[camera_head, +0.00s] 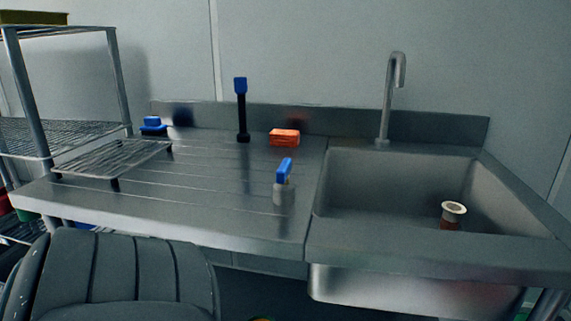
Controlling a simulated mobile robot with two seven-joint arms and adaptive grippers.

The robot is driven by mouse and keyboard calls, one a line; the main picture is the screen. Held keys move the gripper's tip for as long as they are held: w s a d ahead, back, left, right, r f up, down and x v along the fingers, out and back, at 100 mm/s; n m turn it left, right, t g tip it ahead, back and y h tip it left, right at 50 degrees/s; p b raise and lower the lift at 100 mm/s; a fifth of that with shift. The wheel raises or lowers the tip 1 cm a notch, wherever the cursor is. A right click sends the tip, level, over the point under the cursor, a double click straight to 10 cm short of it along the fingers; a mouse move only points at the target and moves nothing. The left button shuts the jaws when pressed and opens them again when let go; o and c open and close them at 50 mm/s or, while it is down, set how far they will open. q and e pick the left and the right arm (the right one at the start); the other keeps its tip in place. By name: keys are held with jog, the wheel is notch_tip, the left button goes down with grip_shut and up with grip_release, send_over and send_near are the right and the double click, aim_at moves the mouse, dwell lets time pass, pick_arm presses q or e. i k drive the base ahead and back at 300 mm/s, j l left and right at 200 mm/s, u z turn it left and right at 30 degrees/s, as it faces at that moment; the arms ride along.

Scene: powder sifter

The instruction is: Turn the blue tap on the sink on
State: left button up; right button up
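The steel sink (400,180) is at the right of the metal counter, with a curved metal spout (385,105) behind its basin. A blue tap handle (284,171) sits tilted on a short grey base (284,193) on the counter, just left of the basin. I cannot tell from this view whether it is on or off, and no water shows at the spout. Neither of my grippers is in view.
A black post with a blue top (241,108), an orange block (284,137) and a blue-and-black item (152,126) stand at the counter's back. A wire rack (115,158) is at left beside metal shelving (40,95). A small round cup-like item (453,209) is in the basin.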

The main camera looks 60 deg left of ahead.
aim_at(282, 177)
jog(key=u, duration=1.5)
